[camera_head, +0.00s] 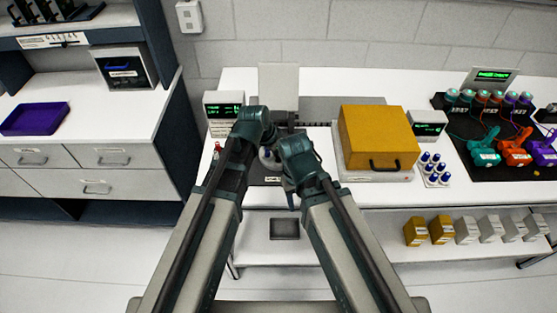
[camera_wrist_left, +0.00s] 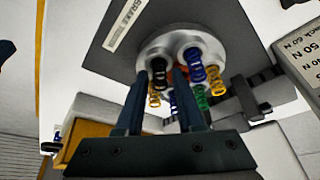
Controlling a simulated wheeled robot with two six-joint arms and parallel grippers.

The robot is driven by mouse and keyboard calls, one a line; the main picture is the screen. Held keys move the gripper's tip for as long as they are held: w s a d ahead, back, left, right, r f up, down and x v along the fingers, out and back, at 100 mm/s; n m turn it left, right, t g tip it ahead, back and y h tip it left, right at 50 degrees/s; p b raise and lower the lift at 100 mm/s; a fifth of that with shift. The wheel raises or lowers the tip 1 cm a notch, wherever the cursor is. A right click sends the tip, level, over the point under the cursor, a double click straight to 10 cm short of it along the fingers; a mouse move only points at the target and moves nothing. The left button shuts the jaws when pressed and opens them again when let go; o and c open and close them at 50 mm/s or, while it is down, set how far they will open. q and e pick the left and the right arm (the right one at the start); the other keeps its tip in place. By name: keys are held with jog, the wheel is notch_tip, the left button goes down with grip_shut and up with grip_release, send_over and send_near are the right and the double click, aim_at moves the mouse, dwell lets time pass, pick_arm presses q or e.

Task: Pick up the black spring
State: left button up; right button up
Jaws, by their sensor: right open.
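The black spring (camera_wrist_left: 158,71) stands on a round pale holder (camera_wrist_left: 177,42) among blue, yellow and green springs in the left wrist view. My left gripper (camera_wrist_left: 158,76) is open, its two dark fingers on either side of the black spring in the picture; I cannot tell whether they touch it. In the head view the spring is hidden by my arms and the left fingers do not show clearly. My right gripper (camera_head: 291,201) is open, pointing down near the table's front edge, and nothing shows in it.
A yellow box (camera_head: 378,137) with a black handle stands right of my arms. A green-lit display (camera_head: 223,105) is at the left and another (camera_head: 428,125) is right of the box. Blue-topped pieces (camera_head: 435,170) stand nearby. A purple tray (camera_head: 35,119) lies on the left counter.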

pick_arm(q)
grip_shut()
jog(key=shift+r, duration=0.15)
